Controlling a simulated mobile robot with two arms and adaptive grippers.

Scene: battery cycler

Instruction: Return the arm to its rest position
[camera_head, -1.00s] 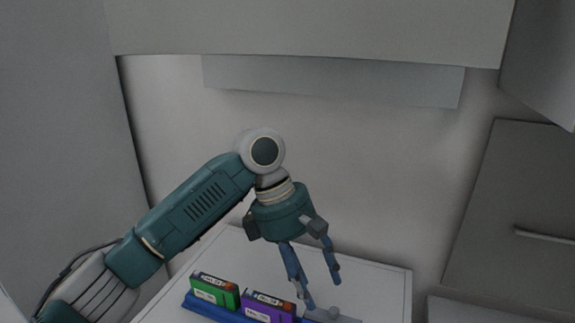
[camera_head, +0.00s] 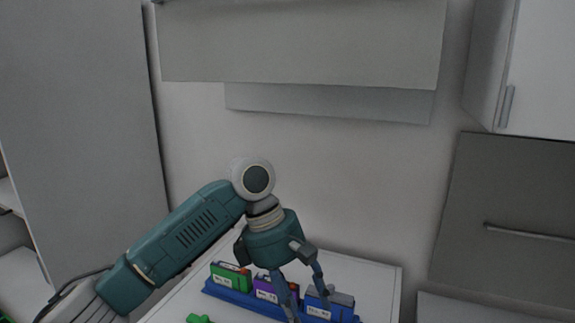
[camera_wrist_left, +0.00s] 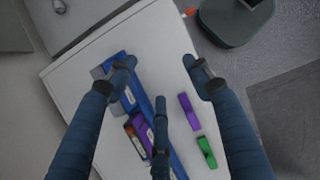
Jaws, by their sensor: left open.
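My left arm comes in from the left in the head view, bent down at the wrist. My left gripper (camera_head: 306,303) points downward with its fingers apart. It is above or in front of the blue rack (camera_head: 236,297); the exact height is hard to judge. A green block (camera_head: 231,275), a purple block (camera_head: 265,288) and a blue block (camera_head: 320,310) stand in the rack. The gripper's fingers partly hide the rack between purple and blue. In the left wrist view the left gripper (camera_wrist_left: 164,76) has spread fingers with nothing between them. My right gripper is not in view.
The rack stands on a white tabletop (camera_head: 368,283). In the left wrist view, a purple piece (camera_wrist_left: 189,111) and a green piece (camera_wrist_left: 207,152) lie beside the rack. A grey cabinet with a handle (camera_head: 530,233) is at the right. A grey overhang (camera_head: 300,45) is above.

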